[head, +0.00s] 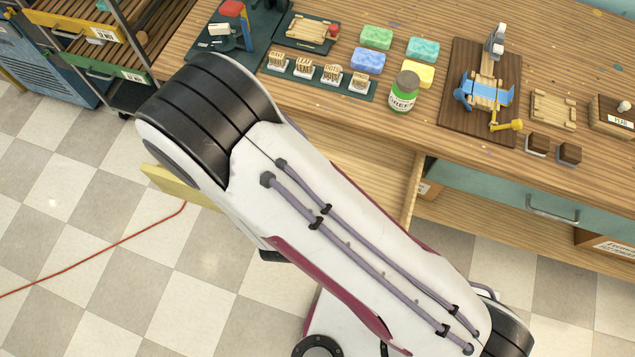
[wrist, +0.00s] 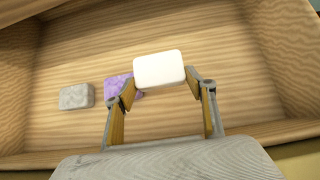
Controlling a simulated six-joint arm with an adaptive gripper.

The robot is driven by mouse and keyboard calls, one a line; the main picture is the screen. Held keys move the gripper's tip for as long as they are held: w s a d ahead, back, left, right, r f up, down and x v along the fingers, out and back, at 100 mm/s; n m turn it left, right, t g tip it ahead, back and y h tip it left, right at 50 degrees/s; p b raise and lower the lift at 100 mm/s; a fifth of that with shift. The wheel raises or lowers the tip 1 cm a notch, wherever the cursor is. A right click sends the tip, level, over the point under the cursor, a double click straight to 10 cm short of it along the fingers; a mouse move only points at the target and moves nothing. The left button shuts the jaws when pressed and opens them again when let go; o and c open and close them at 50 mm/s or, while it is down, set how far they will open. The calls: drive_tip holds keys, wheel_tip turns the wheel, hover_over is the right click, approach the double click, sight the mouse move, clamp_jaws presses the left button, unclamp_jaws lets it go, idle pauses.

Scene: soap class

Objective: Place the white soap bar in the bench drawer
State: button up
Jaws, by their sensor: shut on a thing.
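The white soap bar (wrist: 160,70) shows in the wrist view, between the two fingertips of my gripper (wrist: 161,84), which is shut on it. The bar is over the open bench drawer (wrist: 225,45), a wooden box whose floor fills most of that view. How high the bar is above the drawer floor I cannot tell. In the head view the open drawer (head: 360,150) is partly hidden behind my arm, and the gripper and white bar are hidden there.
A grey soap bar (wrist: 76,96) and a purple one (wrist: 118,88) lie in the drawer, left of the white bar. On the bench (head: 345,35) are coloured soaps, a green jar (head: 404,92), a stamp rack (head: 318,76) and a wooden board (head: 455,105).

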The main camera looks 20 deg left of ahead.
drive_tip(key=shift+f, duration=0.2)
drive_tip(key=o, duration=1.2)
drive_tip(key=shift+c, duration=0.2)
drive_tip(key=shift+r, duration=0.2)
drive_tip(key=shift+r, duration=0.4)
drive_tip(key=shift+v, duration=6.05)
drive_tip(key=shift+w, duration=0.1)
